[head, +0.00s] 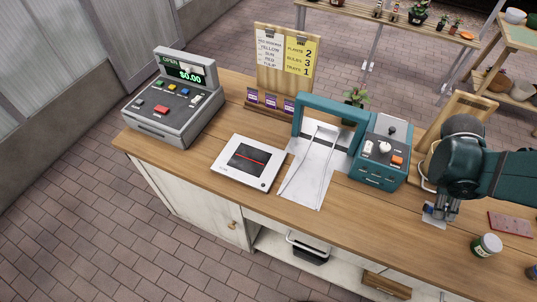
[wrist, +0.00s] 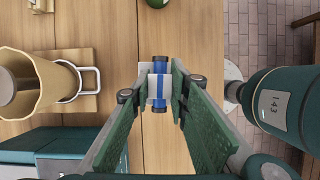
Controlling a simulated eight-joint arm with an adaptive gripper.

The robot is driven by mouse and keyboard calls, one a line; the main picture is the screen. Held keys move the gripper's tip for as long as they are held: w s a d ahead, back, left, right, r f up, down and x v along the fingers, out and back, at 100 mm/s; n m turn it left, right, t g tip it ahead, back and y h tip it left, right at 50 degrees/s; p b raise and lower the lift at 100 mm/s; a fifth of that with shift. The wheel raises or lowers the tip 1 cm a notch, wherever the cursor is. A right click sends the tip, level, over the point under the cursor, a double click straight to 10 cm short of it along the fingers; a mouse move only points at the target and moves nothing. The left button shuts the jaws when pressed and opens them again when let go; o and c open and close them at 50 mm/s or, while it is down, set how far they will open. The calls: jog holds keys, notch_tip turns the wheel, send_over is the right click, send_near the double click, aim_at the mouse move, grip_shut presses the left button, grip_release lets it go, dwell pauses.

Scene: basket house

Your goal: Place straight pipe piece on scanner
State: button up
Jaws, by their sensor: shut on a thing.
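The straight pipe piece (wrist: 160,64) is blue with a whitish middle. In the wrist view it lies between the fingertips of my gripper (wrist: 160,86), which is shut on it. In the head view my gripper (head: 440,212) points down over the right part of the wooden counter, and the pipe is small and mostly hidden there. The scanner (head: 231,173) is a flat white device with a black window and a red line. It lies on the counter left of the middle, well to the left of my gripper, with nothing on it.
A teal machine (head: 383,170) with an arched frame stands between scanner and gripper, a white sheet (head: 310,180) before it. A cash register (head: 170,115) stands left. A sign stand (head: 287,58) is behind. A jar (head: 486,246) and a reddish slab (head: 510,223) lie right.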

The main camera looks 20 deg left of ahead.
jog(key=w+a+n+t+y+p, duration=0.15)
jog(key=a+n, duration=0.25)
jog(key=a, duration=1.7)
jog(key=w+a+n+t+h+p, duration=0.1)
jog(key=w+a+n+p, duration=0.2)
jog(key=a, duration=1.9)
jog(key=s+a+r+n+t+y+b, duration=0.1)
jog(key=s+a+n, duration=0.1)
jog(key=a, duration=0.9)
jog(key=s+a+r+n+t+y+b, duration=0.1)
jog(key=a+n, duration=0.4)
jog(key=a, duration=0.6)
jog(key=shift+s+r+b, duration=0.2)
jog(key=shift+s+b, duration=0.25)
jog(key=shift+s, duration=0.4)
jog(key=shift+a+y, duration=0.1)
jog(key=shift+y, duration=0.15)
jog(key=shift+f, duration=2.9)
jog(key=shift+f, duration=0.1)
jog(key=shift+f, duration=2)
